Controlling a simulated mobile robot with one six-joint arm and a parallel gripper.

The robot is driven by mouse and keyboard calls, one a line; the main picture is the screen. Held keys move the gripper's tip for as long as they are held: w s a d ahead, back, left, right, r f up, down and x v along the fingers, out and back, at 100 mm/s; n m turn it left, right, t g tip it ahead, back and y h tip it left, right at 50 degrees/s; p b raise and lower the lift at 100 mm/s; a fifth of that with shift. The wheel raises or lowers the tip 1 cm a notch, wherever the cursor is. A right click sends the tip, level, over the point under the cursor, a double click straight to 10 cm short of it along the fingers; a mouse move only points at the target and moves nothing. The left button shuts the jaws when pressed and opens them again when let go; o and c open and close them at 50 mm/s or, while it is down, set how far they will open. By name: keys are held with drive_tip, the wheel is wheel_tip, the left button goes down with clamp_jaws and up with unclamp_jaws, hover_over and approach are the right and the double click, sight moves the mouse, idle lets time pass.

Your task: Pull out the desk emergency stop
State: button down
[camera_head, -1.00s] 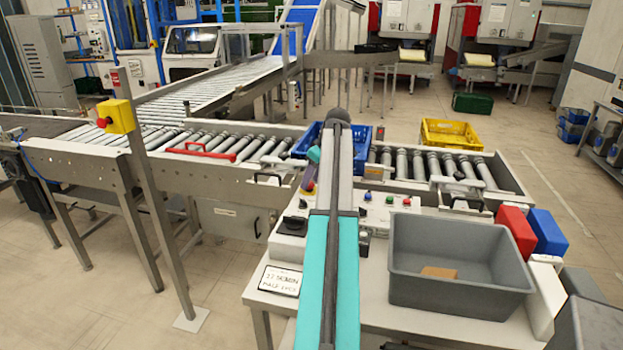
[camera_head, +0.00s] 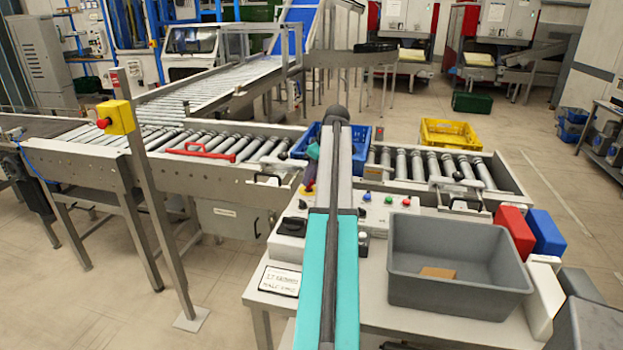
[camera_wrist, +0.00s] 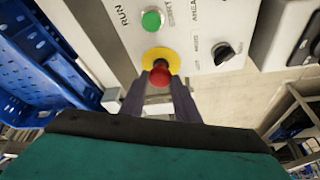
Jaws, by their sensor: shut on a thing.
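The desk emergency stop is a red mushroom button (camera_wrist: 159,76) on a yellow round collar (camera_wrist: 161,57), mounted on the light control panel (camera_wrist: 185,22). In the wrist view my gripper (camera_wrist: 159,83) has its two dark fingers on either side of the red button and is shut on it. Whether the button is pressed in or out I cannot tell.
A green RUN button (camera_wrist: 152,20) and a black selector knob (camera_wrist: 223,52) sit near the stop. A blue crate (camera_head: 361,145) is behind my arm. A grey bin (camera_head: 455,302) stands on the desk. Another emergency stop (camera_head: 117,117) is on a post at left.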

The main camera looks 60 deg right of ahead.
drive_tip(key=c, duration=1.4)
unclamp_jaws()
drive_tip(key=shift+o, duration=0.2)
drive_tip(key=b+v, duration=0.2)
drive_tip(key=v, duration=1.1)
drive_tip(key=shift+s+r, duration=0.2)
drive_tip(key=shift+r, duration=0.15)
drive_tip(key=shift+d, duration=0.1)
